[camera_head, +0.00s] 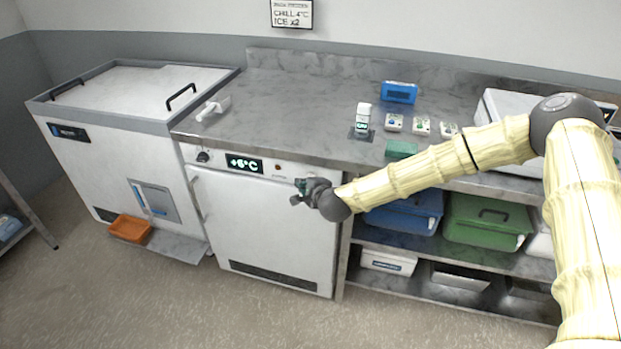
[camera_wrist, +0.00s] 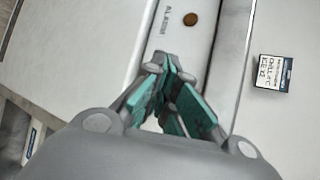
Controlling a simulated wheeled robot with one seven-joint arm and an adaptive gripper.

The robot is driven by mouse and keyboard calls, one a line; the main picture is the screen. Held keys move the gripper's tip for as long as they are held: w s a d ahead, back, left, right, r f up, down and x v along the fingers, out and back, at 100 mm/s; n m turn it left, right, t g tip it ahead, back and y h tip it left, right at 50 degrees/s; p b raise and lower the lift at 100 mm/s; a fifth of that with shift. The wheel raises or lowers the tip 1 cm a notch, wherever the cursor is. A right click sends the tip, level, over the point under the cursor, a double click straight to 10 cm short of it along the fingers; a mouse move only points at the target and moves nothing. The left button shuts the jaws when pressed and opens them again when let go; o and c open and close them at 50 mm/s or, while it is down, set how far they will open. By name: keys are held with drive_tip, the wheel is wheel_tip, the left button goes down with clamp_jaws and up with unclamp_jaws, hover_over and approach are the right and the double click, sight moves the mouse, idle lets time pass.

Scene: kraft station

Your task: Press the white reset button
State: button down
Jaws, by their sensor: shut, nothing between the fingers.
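The white under-counter fridge (camera_head: 262,230) has a control strip with a green display (camera_head: 245,164) reading about +6°C. A small reddish-brown round lamp (camera_head: 278,167) sits to the right of the display; it also shows in the wrist view (camera_wrist: 190,19), near the printed word ALARM. My gripper (camera_head: 301,185) is at the right end of this strip, its fingers toward the fridge front. In the wrist view its teal-padded fingers (camera_wrist: 168,66) are together with nothing held, over the white strip. I cannot make out the white reset button; my gripper covers part of the strip. Contact cannot be told.
A black knob (camera_head: 204,156) is at the strip's left end. The grey counter (camera_head: 300,100) above carries a blue box (camera_head: 398,92) and small items. Blue (camera_head: 400,216) and green (camera_head: 487,222) bins stand on the shelf to the right. A wall sign (camera_head: 292,13) hangs behind.

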drive_tip(key=shift+s, duration=0.1)
drive_tip(key=shift+s+a, duration=0.25)
drive_tip(key=shift+s, duration=0.55)
drive_tip(key=shift+s+a, duration=0.3)
drive_tip(key=shift+s, duration=0.45)
drive_tip(key=shift+s+a, duration=0.25)
drive_tip(key=shift+s, duration=0.55)
drive_tip(key=s+d+f+n+g, duration=0.3)
drive_tip(key=s+f+n, duration=0.2)
drive_tip(key=s+f, duration=0.7)
drive_tip(key=s+d+f+n+g, duration=0.2)
drive_tip(key=s+f+n+g, duration=0.25)
drive_tip(key=s+f, duration=0.75)
drive_tip(key=s+d+n+g+h, duration=0.2)
drive_tip(key=s+d+n, duration=0.1)
drive_tip(key=s+d, duration=0.6)
drive_tip(key=s+d+n+g+h, duration=0.2)
drive_tip(key=s+d+n, duration=0.2)
drive_tip(key=s+d, duration=0.6)
drive_tip(key=s, duration=0.6)
drive_tip(key=shift+s+f+h, duration=0.25)
drive_tip(key=shift+s+h, duration=0.05)
drive_tip(key=shift+h, duration=0.1)
